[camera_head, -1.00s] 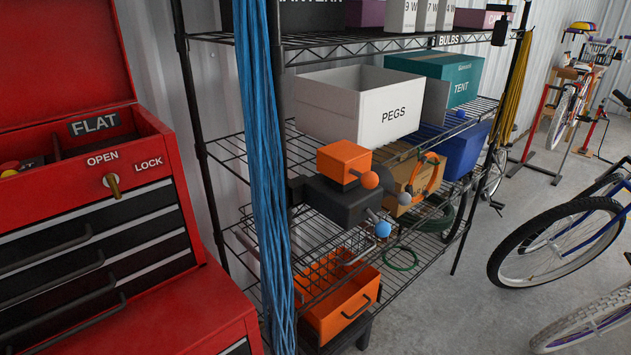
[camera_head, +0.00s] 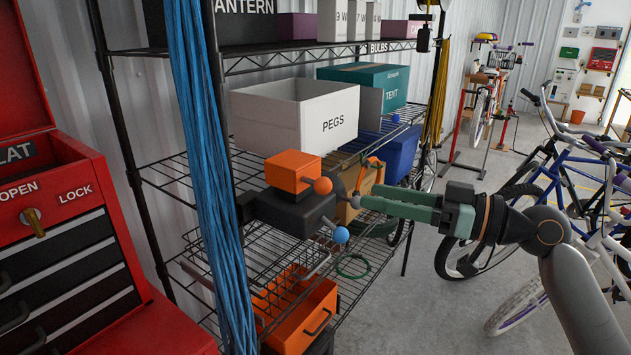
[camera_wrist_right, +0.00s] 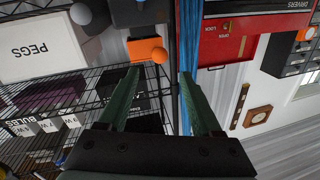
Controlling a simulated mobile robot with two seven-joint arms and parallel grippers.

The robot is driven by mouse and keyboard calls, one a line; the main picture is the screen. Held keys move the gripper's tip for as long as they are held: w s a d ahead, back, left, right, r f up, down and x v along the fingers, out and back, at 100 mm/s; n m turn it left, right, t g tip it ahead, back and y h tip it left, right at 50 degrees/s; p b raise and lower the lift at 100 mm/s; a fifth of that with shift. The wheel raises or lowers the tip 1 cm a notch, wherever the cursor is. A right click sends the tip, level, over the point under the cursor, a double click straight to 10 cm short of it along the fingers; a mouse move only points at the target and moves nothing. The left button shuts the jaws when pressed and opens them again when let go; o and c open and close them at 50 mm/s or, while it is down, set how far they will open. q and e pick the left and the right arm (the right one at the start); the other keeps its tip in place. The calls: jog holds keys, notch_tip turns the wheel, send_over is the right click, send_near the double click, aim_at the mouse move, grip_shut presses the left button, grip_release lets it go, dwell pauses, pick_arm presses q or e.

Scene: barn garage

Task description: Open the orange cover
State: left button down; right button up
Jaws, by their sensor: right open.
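The orange cover (camera_head: 292,172) is a small block on top of a dark box (camera_head: 290,210) at the shelf's front edge. An orange ball knob (camera_head: 323,185) sticks out from its front right. A blue ball knob (camera_head: 341,235) sits lower on the dark box. My right gripper (camera_head: 366,200), with green fingers, comes in from the right. Its tips are just right of the orange knob in the picture and hold nothing. In the right wrist view the open fingers (camera_wrist_right: 160,74) point toward the orange knob (camera_wrist_right: 159,55), which is beyond the tips. My left gripper is out of view.
The wire rack holds a white PEGS box (camera_head: 275,118), a teal TENT box (camera_head: 385,82) and a blue bin (camera_head: 399,150). A blue cord bundle (camera_head: 200,150) hangs at the rack's front. A red tool chest (camera_head: 75,190) stands left.

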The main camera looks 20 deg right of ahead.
aim_at(329, 181)
jog(key=p+x, duration=0.3)
jog(key=x, duration=0.6)
jog(key=shift+r, duration=0.1)
jog(key=shift+w+a, duration=0.4)
jog(key=shift+a, duration=0.05)
grip_shut()
dwell(0.7)
